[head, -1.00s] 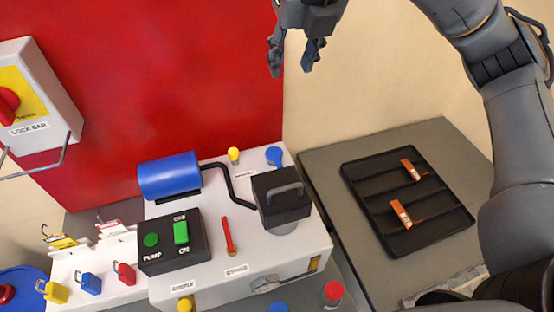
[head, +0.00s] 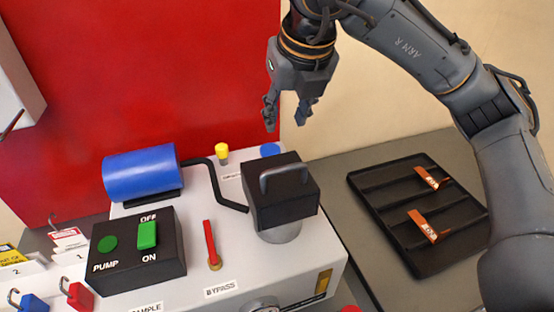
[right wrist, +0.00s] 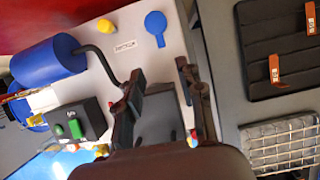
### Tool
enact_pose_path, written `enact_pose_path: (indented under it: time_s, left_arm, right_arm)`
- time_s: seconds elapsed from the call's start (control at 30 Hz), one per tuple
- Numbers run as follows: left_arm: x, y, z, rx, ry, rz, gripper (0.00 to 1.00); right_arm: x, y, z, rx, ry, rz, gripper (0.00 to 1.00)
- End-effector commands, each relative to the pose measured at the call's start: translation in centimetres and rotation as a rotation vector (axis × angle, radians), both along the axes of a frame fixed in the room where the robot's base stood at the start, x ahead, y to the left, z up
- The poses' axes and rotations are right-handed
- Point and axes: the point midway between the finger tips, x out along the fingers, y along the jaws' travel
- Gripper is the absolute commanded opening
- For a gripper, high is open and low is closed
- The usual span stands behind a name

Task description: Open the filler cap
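A flat blue round cap (head: 270,150), which looks like the filler cap, sits at the back right of the white machine top (head: 225,187). In the right wrist view the blue cap (right wrist: 157,22) shows a short tab, with a small unreadable label (right wrist: 124,46) beside it. In the head view, the black block with a handle (head: 281,190) partly hides the cap. My right gripper (head: 286,112) is open and empty, pointing down above the cap and apart from it. Its spread fingers (right wrist: 161,95) also show in the right wrist view. My left gripper is out of view.
A yellow knob (head: 222,152), a bent black pipe (head: 219,180) and a blue cylinder (head: 141,174) stand left of the cap. The red bypass lever (head: 211,244) and pump switch box (head: 138,250) are nearer. A black tray (head: 430,262) holding orange pieces lies right.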

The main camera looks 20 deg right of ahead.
Motion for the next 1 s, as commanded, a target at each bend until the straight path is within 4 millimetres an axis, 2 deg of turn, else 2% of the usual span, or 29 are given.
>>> enact_pose_path:
  time_s: [0.4,0.6,0.8,1.0]
  left_arm:
    - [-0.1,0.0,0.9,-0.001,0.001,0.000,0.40]
    - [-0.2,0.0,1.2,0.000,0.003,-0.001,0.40]
    - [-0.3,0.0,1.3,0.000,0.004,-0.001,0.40]
    - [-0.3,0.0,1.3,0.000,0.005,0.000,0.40]
  right_arm:
    - [3.1,-0.1,-7.7,-0.001,0.007,-0.001,0.38]
    - [4.3,-0.1,-10.5,0.000,0.004,0.000,0.38]
    - [4.8,0.0,-11.7,0.000,0.002,0.000,0.38]
    - [4.9,0.0,-11.9,0.000,0.002,0.001,0.38]
